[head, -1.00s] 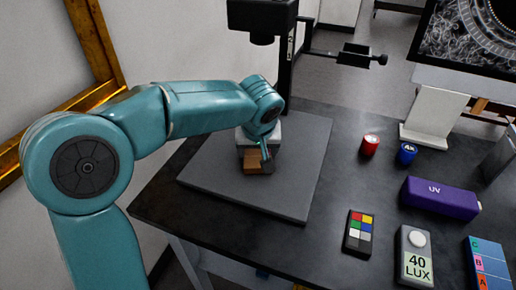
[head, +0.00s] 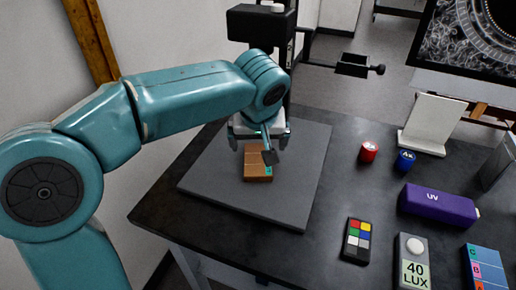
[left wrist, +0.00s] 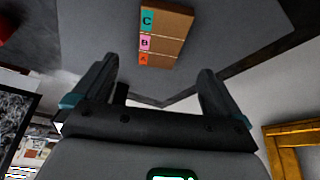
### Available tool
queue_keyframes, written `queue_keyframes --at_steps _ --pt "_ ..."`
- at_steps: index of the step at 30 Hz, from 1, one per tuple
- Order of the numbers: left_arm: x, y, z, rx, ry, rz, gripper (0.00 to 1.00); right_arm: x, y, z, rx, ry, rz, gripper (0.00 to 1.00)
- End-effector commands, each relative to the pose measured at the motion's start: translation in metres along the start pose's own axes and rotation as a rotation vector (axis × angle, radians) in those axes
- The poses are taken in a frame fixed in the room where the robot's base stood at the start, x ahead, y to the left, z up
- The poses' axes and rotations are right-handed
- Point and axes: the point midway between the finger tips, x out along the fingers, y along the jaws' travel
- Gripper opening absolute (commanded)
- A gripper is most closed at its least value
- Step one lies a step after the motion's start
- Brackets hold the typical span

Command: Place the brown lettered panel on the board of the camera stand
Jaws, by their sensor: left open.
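The brown lettered panel (head: 258,164) lies flat on the grey board (head: 215,181) of the camera stand. In the left wrist view the panel (left wrist: 168,38) shows coloured tabs C, B and A along one edge. My left gripper (head: 254,148) is above the panel's far end and partly covers it in the head view. In the left wrist view its fingers (left wrist: 155,85) stand wide apart with nothing between them, and the panel lies beyond the tips. My right gripper is not in either view.
The stand's dark column and camera head (head: 262,24) rise behind my left gripper. To the right on the black table are a red cap (head: 369,152), a blue cap (head: 404,160), a purple UV box (head: 438,204), a colour card (head: 356,240) and a lux meter (head: 412,262).

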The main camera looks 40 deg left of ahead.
Motion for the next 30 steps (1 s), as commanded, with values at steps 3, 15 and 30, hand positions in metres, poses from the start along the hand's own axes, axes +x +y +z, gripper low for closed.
queue_keyframes --at_steps 3,15,30 --pt "-0.022 0.000 -0.001 0.001 0.002 0.002 0.99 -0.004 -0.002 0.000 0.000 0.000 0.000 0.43" --pt "-0.037 0.000 0.000 0.001 0.000 0.000 0.99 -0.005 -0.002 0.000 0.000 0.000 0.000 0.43" --pt "-0.037 -0.001 0.001 0.000 0.000 0.000 0.99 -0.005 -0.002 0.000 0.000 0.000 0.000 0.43"
